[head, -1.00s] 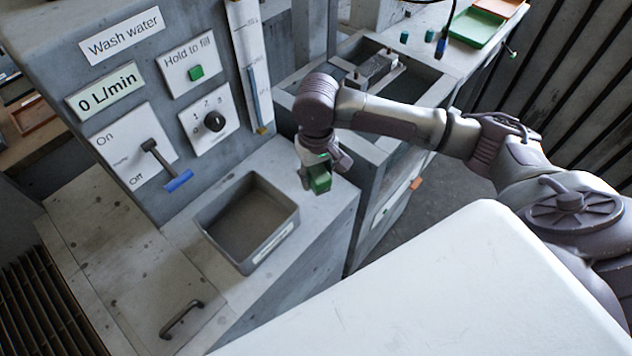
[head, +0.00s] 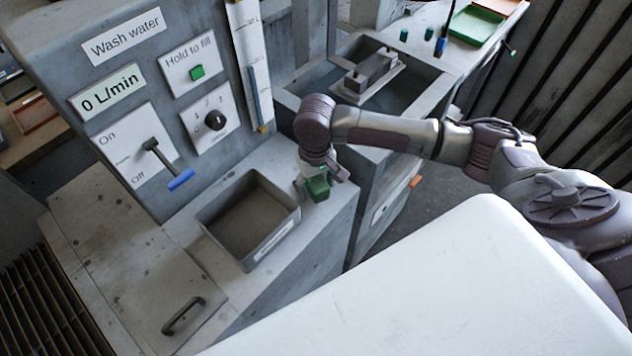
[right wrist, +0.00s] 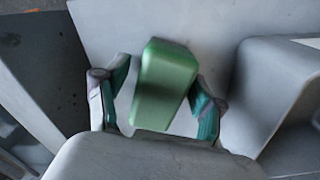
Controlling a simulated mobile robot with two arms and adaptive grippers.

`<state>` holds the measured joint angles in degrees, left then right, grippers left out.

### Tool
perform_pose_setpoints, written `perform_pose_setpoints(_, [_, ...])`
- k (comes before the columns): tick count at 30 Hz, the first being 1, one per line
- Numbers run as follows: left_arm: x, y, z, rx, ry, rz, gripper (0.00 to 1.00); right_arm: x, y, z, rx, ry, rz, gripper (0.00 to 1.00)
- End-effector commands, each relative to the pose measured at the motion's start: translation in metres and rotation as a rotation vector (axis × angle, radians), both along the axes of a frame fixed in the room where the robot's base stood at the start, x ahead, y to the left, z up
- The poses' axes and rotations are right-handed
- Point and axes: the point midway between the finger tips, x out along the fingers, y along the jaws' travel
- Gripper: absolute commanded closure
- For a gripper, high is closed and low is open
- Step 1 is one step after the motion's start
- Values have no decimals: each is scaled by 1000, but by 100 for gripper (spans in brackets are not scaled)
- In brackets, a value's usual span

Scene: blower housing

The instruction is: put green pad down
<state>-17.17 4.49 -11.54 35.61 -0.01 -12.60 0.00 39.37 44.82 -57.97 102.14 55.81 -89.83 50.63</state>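The green pad (head: 318,189) is at the right end of the grey ledge (head: 334,205), beside the sunken basin, and appears to rest on it. In the right wrist view the pad (right wrist: 165,82) lies between the fingers of my right gripper (right wrist: 162,92). The fingers are spread, with narrow gaps showing on both sides of the pad, so the gripper looks open around it. In the head view my right gripper (head: 314,178) points down over the pad and partly hides it. My left gripper is out of view.
The grey basin (head: 290,228) is sunk in the ledge left of the pad. A panel with a blue-handled lever (head: 180,180) and green button (head: 197,72) stands behind. A larger trough (head: 437,84) lies beyond my arm. A white surface (head: 430,285) fills the front.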

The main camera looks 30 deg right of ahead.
Motion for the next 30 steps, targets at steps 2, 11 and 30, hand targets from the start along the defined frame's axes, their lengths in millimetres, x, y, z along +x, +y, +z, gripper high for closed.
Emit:
perform_pose_setpoints(2, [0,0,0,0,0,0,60,0,0,0,0,0,0,32])
perform_pose_setpoints(11, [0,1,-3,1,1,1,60,1,0,14,2,-2,1,32])
perform_pose_setpoints(30, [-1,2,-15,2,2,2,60,1,0,121,0,0,0,32])
